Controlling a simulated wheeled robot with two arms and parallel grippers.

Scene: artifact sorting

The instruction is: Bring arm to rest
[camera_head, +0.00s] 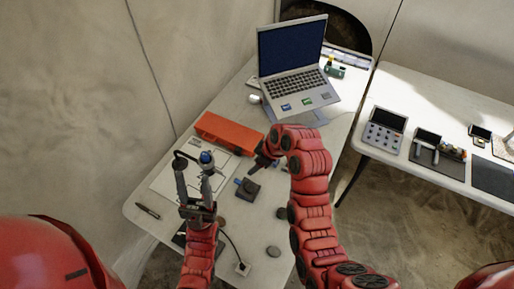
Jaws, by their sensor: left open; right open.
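My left gripper (194,168) is over the white sheet at the near left of the table, with its two dark fingers spread. A small blue round thing (206,157) shows at its right fingertip; I cannot tell whether they touch. My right arm comes in from the lower right and bends left over the table. Its dark gripper (260,163) is above and just behind a small black box (248,189). It is small and partly hidden by the arm, and I see nothing held in it.
The white table (150,225) holds an orange-red case (229,132), a white sheet (173,180), a pen (147,211), a grey stone (273,251) and an open laptop (291,62). A second table (440,105) with several devices stands right. A floor gap separates the tables.

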